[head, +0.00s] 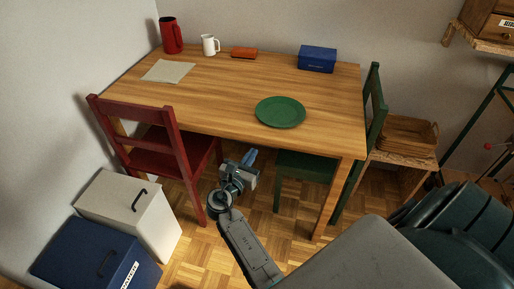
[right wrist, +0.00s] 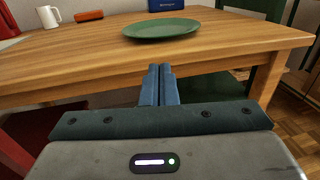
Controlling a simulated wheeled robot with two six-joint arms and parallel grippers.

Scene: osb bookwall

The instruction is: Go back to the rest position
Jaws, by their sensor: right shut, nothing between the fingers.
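My right gripper (head: 250,157) shows in the head view in front of the wooden table (head: 215,95), below its front edge, between a red chair and a green chair. In the right wrist view its two blue fingers (right wrist: 160,85) are together with nothing between them. They point toward the table's front edge. My left gripper is not in view.
On the table are a green plate (head: 280,112), a blue box (head: 317,59), a red jug (head: 171,35), a white pitcher (head: 210,45) and an orange item (head: 244,53). The red chair (head: 165,160), green chair (head: 376,110), white bin (head: 128,212) and blue bin (head: 90,258) stand around.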

